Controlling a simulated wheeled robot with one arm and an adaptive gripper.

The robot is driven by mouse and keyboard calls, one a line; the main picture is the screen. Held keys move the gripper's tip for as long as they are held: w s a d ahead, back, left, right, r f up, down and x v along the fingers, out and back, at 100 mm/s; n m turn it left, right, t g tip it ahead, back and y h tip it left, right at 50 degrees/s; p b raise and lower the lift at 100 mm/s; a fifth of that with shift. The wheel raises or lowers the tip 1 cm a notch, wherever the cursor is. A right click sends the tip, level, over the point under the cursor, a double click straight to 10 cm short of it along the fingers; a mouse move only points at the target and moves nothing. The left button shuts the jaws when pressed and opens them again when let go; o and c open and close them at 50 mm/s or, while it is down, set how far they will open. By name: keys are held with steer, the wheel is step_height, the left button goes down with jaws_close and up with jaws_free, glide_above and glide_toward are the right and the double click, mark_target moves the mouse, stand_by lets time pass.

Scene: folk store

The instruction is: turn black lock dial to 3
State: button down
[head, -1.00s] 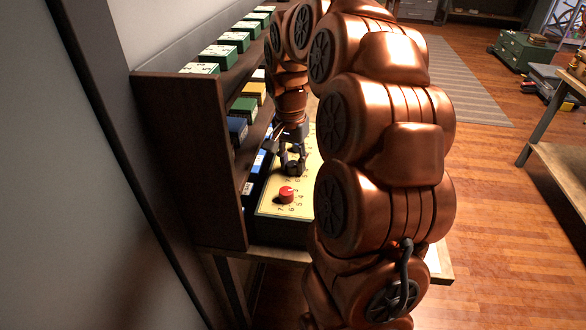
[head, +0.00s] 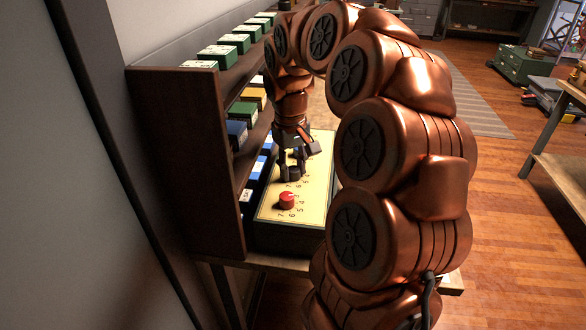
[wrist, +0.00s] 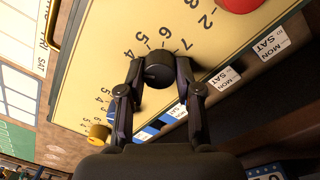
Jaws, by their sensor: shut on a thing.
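The black dial (wrist: 158,70) sits on a pale yellow panel (wrist: 110,30) with printed numbers around it; 4, 5, 6 and 7 show in the wrist view. My gripper (wrist: 158,80) is shut on the black dial, with one finger on each side of it. I cannot make out clearly which number the dial points to. In the head view my gripper (head: 291,170) reaches down onto the panel and mostly hides the dial. A red dial (head: 287,201) with a white mark stands nearer on the same panel, apart from my gripper.
A dark wooden shelf (head: 188,150) with coloured boxes stands close along the panel's left side. A yellow dial (wrist: 98,134) is further along the panel in the wrist view. A work table (head: 560,165) stands far right, with open wooden floor before it.

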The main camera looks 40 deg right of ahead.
mark_target(291, 170)
steer(key=n, duration=0.5)
steer(key=shift+a+n, duration=0.1)
steer(key=shift+n, duration=0.3)
stand_by(0.4)
steer(key=c, duration=0.8)
jaws_free()
steer(key=shift+s+a+r, duration=0.1)
steer(key=shift+a+r, duration=0.05)
steer(key=shift+r, duration=2.85)
steer(key=shift+s+a+r, duration=0.1)
steer(key=shift+a+r, duration=0.05)
steer(key=shift+r, duration=2.85)
